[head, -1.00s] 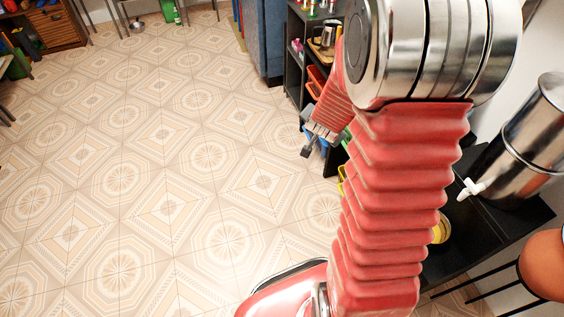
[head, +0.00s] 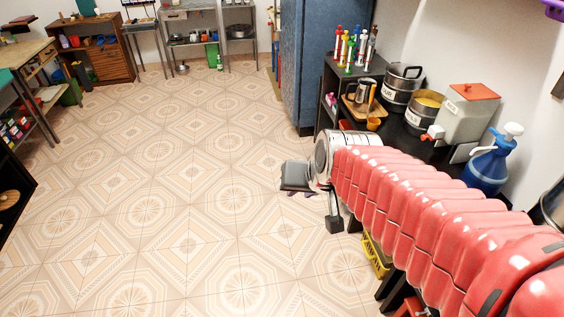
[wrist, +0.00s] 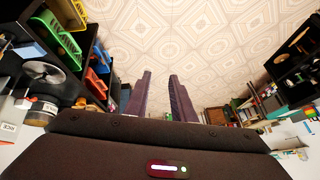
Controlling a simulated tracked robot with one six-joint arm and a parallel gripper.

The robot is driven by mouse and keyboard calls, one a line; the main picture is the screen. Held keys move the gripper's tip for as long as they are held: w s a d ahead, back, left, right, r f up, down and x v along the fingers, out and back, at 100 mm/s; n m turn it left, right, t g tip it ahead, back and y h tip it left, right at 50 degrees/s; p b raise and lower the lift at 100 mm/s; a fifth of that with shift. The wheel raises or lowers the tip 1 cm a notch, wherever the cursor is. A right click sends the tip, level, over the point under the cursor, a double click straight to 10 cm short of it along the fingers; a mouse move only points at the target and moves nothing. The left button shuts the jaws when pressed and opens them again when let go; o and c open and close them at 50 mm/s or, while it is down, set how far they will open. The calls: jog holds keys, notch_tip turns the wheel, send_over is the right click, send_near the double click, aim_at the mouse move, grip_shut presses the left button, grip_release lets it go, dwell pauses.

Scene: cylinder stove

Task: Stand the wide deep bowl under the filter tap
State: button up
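I cannot pick out a wide deep bowl for certain in either current view. A steel cylinder (head: 551,207) is cut off by the right edge of the head view; its tap is not visible. My gripper (head: 298,180) is over the floor, left of the counter, at the end of my outstretched red arm. In the wrist view its two dark fingers (wrist: 160,82) are apart, with only floor tiles between them. My arm hides part of the counter.
Labelled steel pots (head: 402,88), a blue pump bottle (head: 488,165) and a wooden tray (head: 362,106) crowd the counter. A yellow crate (head: 375,256) sits below. A round grey thing (wrist: 45,76) on the left is unclear. The tiled floor (head: 190,190) is open.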

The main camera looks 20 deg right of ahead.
jog(key=s+a+r+n+g, duration=0.1)
jog(key=s+a+r+n, duration=0.1)
jog(key=s, duration=0.8)
jog(key=shift+r+n, duration=0.5)
jog(key=shift+n, duration=0.1)
